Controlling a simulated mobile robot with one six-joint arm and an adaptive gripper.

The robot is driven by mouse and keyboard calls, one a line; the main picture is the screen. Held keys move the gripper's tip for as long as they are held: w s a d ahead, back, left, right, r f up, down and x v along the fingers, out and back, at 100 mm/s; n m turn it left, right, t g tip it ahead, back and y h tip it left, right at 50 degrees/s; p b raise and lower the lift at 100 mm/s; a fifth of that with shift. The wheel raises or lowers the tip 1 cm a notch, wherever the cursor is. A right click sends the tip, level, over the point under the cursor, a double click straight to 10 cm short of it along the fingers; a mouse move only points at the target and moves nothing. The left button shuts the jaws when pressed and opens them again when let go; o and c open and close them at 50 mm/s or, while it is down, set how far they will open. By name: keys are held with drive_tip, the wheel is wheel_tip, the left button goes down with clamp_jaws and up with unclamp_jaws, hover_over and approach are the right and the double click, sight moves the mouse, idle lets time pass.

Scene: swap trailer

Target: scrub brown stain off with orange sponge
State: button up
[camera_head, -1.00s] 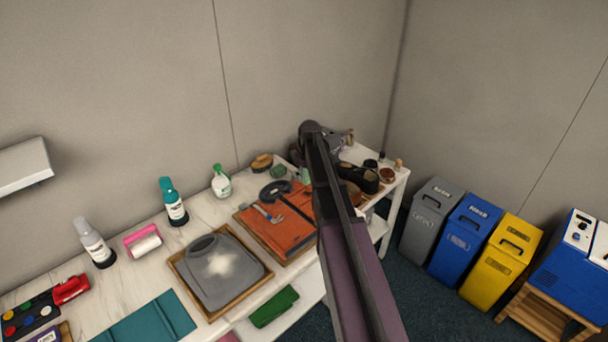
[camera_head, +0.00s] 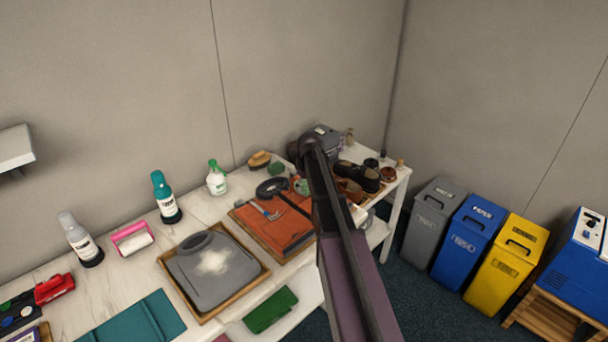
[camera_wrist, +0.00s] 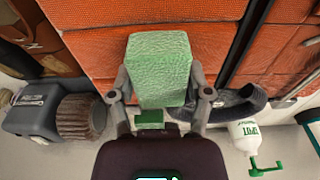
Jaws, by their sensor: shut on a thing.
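My gripper (camera_wrist: 160,88) is shut on a green sponge-like block (camera_wrist: 159,58), with one finger on each side of it. The block is green, not orange, and I see no orange sponge. In the head view the block (camera_head: 301,186) shows just left of my arm, which hides most of the gripper. Behind it is a folded orange cloth item (camera_head: 272,223) on a wooden tray, and it fills the top of the wrist view (camera_wrist: 95,50). I cannot make out a brown stain on it; part of it is hidden by the block and arm.
A grey garment (camera_head: 190,268) with a pale patch lies on another tray. Bottles (camera_head: 217,178), a brush (camera_head: 259,160) and a dark shoe (camera_head: 358,176) are around. Bins (camera_head: 470,230) stand right.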

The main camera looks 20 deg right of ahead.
drive_tip(key=shift+w+d, duration=0.35)
drive_tip(key=shift+d, duration=0.5)
drive_tip(key=shift+w+d, duration=0.35)
drive_tip(key=shift+d, duration=0.6)
drive_tip(key=shift+s+a, duration=0.3)
drive_tip(key=shift+a, duration=0.5)
drive_tip(key=shift+s+a, duration=0.3)
drive_tip(key=shift+a, duration=0.5)
drive_tip(key=shift+s+a+r+p, duration=0.2)
drive_tip(key=shift+a+r+p, duration=0.3)
drive_tip(key=shift+r, duration=0.2)
drive_tip(key=shift+w+r+p, duration=0.15)
drive_tip(key=shift+r+p, duration=0.5)
drive_tip(key=shift+p, duration=0.2)
wheel_tip(320, 180, up, 5)
drive_tip(key=p, duration=0.4)
drive_tip(key=shift+d+p, duration=0.1)
drive_tip(key=shift+p, duration=0.3)
drive_tip(key=shift+f, duration=0.1)
drive_tip(key=shift+f, duration=0.15)
drive_tip(key=shift+f+b, duration=2.85)
drive_tip(key=shift+b, duration=0.2)
